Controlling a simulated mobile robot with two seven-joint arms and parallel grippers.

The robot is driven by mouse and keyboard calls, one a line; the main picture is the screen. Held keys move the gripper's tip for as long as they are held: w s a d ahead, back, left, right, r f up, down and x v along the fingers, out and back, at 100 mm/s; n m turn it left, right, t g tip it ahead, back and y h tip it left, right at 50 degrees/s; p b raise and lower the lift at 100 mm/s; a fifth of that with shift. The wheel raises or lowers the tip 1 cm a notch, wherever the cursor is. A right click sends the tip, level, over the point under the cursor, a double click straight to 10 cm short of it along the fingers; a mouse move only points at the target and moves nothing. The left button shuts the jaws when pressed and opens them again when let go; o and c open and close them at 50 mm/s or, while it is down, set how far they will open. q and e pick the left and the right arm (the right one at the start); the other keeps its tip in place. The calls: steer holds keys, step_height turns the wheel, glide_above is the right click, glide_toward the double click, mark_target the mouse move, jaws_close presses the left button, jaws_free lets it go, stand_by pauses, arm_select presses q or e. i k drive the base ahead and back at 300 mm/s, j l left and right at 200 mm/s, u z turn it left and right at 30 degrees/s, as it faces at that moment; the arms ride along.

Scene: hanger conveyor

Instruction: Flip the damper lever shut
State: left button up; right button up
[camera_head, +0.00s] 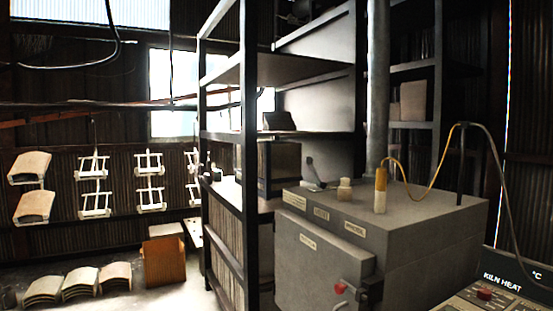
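The grey kiln box (420,220) stands at the right with small labels on its front top edge and door. On its back left top corner, a small dark lever-like part (313,170) rises at a tilt from a pale plate. It may be the damper lever; its label is too small to read surely. A pale stepped block (345,190) sits beside it. A red knob (340,288) shows low on the kiln's front door. Neither of my grippers is in view.
A yellow-topped probe (380,190) with a looping cable and a vertical pipe (377,80) stand at the kiln top. A dark shelf rack (250,150) is close on the left. A KILN HEAT panel (490,292) is at bottom right. Curved tiles (80,283) lie at left.

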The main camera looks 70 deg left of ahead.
mark_target(309, 160)
steer(key=u, duration=1.95)
